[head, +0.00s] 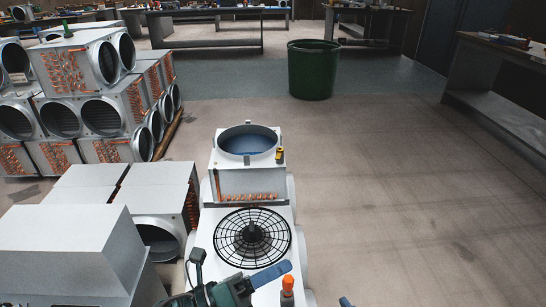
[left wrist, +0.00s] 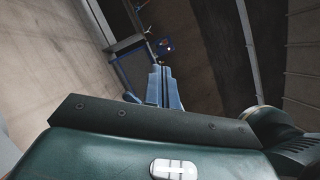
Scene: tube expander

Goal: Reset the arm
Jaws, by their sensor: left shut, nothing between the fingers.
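My left gripper (head: 271,274) is at the bottom middle of the head view, its blue fingers pointing right, over the near part of the white fan unit. In the left wrist view its blue fingers (left wrist: 166,86) lie side by side, shut, with nothing between them. A small blue tip (head: 345,301) at the bottom edge of the head view seems to be my right gripper; the rest of it is out of view. The white unit has a black round fan grille (head: 252,237). A box with a round blue-lined opening (head: 247,143) and copper tube bends stands behind the grille.
A small yellow and black item (head: 280,155) sits on the box's right edge. An orange-topped item (head: 287,284) stands right of my left gripper. Stacked duct units (head: 103,115) fill the left. A green bin (head: 312,70) stands farther back. The right floor is clear.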

